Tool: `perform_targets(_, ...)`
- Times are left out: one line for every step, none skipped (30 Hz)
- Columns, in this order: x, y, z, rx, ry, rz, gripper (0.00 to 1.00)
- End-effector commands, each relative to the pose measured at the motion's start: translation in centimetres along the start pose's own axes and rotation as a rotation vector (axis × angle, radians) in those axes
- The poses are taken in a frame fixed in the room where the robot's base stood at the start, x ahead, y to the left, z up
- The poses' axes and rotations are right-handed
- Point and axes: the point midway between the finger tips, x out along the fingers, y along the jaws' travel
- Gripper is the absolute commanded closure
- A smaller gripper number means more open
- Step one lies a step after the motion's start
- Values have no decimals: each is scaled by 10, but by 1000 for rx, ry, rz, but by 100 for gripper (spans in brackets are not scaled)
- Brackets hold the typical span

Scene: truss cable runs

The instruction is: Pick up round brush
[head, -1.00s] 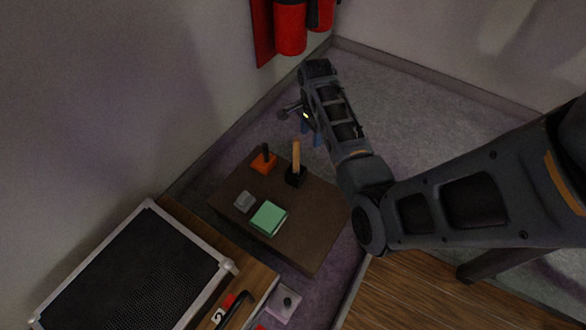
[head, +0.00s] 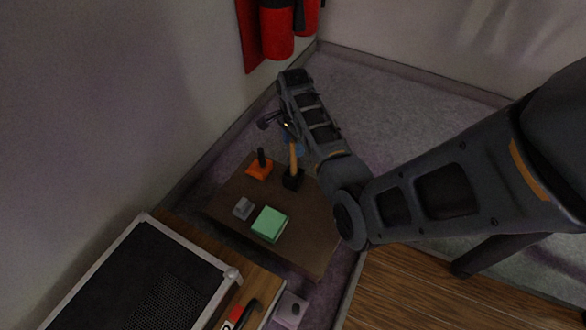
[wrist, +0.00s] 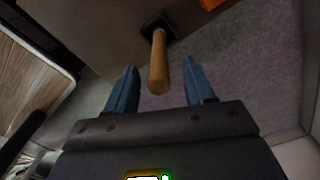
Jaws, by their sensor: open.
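The round brush (head: 293,165) stands upright on the brown tabletop, its light wooden handle pointing up from a dark head. In the wrist view its handle (wrist: 159,65) points toward the camera, with the dark head (wrist: 155,22) beyond it. My gripper (wrist: 163,70) is open, with one blue finger on each side of the handle in the picture and a gap on both sides. How deep the handle lies between the fingers I cannot tell. In the head view the fingers are partly hidden behind the handle and my wrist.
An orange block with a black handle (head: 260,168) stands just left of the brush. A grey block (head: 243,208) and a green box (head: 270,224) sit nearer on the brown table (head: 305,240). A wall with red cylinders (head: 276,30) rises behind. A black case (head: 140,285) stands at front left.

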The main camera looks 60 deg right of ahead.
Motion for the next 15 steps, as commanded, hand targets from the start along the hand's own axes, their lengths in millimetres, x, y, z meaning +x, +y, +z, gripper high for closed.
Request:
perform_targets(12,1,0,0,0,2,46)
perform_targets(16,1,0,0,0,2,46)
perform_targets(22,1,0,0,0,1,46)
perform_targets(26,1,0,0,0,1,46)
perform_targets(30,1,0,0,0,2,46)
perform_targets(36,1,0,0,-1,2,46)
perform_targets(39,1,0,0,-1,2,46)
perform_targets(41,1,0,0,0,1,46)
perform_targets(43,1,0,0,0,1,46)
perform_targets(43,1,0,0,0,0,46)
perform_targets(43,1,0,0,0,0,46)
perform_targets(42,1,0,0,0,0,46)
perform_targets(42,1,0,0,0,0,46)
perform_targets(42,1,0,0,0,0,46)
perform_targets(42,1,0,0,0,0,46)
